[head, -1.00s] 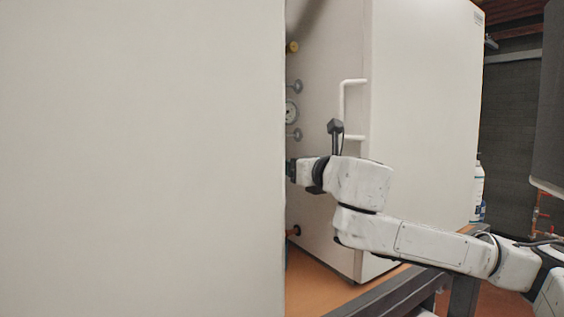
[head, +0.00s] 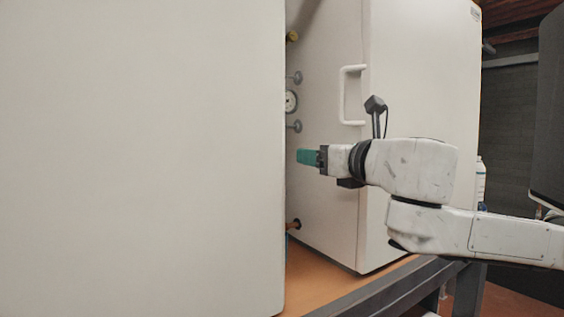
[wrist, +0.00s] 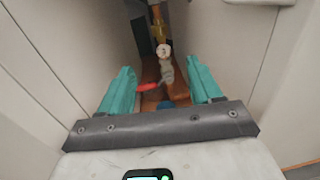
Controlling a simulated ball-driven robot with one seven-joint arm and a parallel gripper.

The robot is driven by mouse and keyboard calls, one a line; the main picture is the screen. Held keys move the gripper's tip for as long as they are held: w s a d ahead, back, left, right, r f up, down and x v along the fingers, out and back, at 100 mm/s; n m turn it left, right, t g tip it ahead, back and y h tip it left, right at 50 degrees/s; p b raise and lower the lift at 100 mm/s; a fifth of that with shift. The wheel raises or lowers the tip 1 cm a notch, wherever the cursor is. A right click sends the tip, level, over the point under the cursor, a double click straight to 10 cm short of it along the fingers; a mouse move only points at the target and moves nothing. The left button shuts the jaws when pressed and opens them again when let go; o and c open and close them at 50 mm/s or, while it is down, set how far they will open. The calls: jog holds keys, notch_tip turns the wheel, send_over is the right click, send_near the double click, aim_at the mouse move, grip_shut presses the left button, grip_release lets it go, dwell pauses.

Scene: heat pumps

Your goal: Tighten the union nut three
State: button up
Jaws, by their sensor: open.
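My gripper (head: 307,156) is in the gap between two white cabinets, its teal fingers pointing left in the head view. In the wrist view my gripper (wrist: 162,88) is open, with nothing held between its fingers. Beyond the fingers, down the gap, are a brass fitting (wrist: 158,25), a small round white-faced part (wrist: 164,49) and a red lever (wrist: 147,86). They stand apart from the fingers. I cannot tell which part is union nut three; no nut is clear at this size. The near cabinet hides part of the pipework in the head view.
The near cabinet (head: 140,160) fills the left. The far cabinet (head: 420,90) has a white handle (head: 343,95), a gauge (head: 291,101) and a low pipe stub (head: 293,225). Both stand on an orange-topped bench (head: 330,285). The gap is narrow.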

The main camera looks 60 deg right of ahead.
jog(key=b+v, duration=0.2)
jog(key=b, duration=0.3)
jog(key=shift+s+a+b, duration=0.2)
jog(key=shift+s+b, duration=0.05)
jog(key=shift+b, duration=0.05)
dwell(0.5)
